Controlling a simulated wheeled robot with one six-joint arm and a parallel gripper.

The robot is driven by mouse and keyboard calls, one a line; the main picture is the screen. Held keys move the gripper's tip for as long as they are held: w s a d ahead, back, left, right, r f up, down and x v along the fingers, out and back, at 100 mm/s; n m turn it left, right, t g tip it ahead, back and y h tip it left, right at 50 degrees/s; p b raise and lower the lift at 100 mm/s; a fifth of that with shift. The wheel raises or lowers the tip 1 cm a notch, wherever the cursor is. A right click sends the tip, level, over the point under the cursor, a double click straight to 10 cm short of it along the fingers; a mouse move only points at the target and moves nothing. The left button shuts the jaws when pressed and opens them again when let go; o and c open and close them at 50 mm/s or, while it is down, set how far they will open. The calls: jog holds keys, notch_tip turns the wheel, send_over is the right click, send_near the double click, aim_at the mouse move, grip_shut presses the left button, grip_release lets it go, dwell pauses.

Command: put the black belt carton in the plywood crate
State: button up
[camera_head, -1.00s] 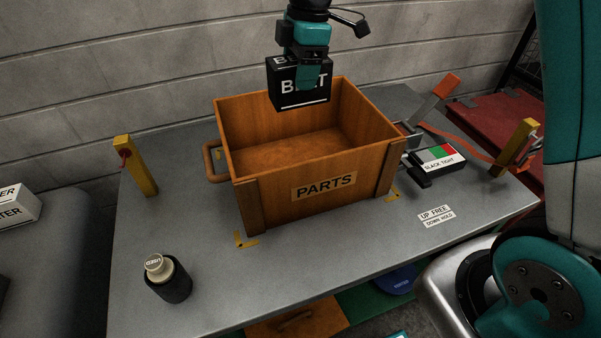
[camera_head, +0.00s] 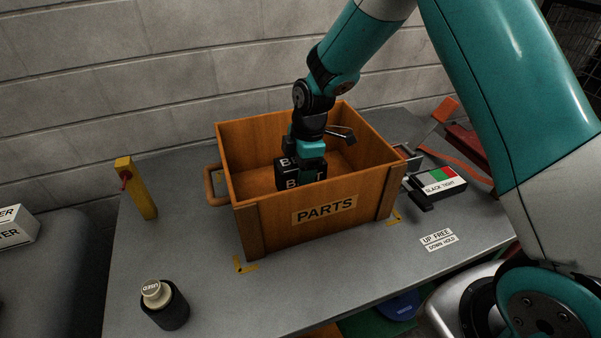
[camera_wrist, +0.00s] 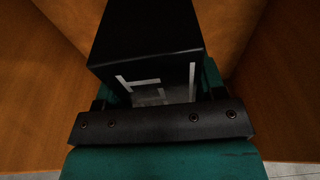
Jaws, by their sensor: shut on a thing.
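The plywood crate (camera_head: 252,209), marked PARTS, stands open-topped on the grey table. The black belt carton (camera_head: 289,177) with white lettering is inside the crate's walls, and its lower part is hidden by the front wall. My gripper (camera_head: 311,168) is shut on the carton from above and reaches down into the crate. In the wrist view the carton (camera_wrist: 150,38) sits between the jaws, with brown crate walls (camera_wrist: 55,60) around it. I cannot tell whether the carton touches the crate floor.
A yellow post (camera_head: 143,190) stands left of the crate. A dark cup with a cream cap (camera_head: 165,305) stands at the front left. A SLACK TIGHT box (camera_head: 440,183) and lever (camera_head: 446,110) are at the right.

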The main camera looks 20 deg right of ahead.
jog(key=shift+f, duration=0.95)
jog(key=o, duration=1.1)
jog(key=shift+o, duration=0.2)
jog(key=r, duration=0.4)
jog(key=d+r, duration=0.1)
jog(key=r, duration=0.6)
jog(key=shift+s+d+r, duration=0.1)
jog(key=shift+d+r, duration=0.25)
jog(key=shift+r, duration=0.05)
jog(key=s+a+r+m, duration=0.2)
jog(key=s+r+m, duration=0.1)
jog(key=s, duration=0.6)
jog(key=s+a+r+m+y, duration=0.1)
jog(key=s+r+m, duration=0.3)
jog(key=s, duration=0.5)
jog(key=s+a+r+m+y, duration=0.1)
jog(key=s+a+r+m, duration=0.2)
jog(key=s, duration=0.6)
jog(key=shift+s+r+m, duration=0.2)
jog(key=shift+s+m, duration=0.15)
jog(key=shift+m, duration=0.15)
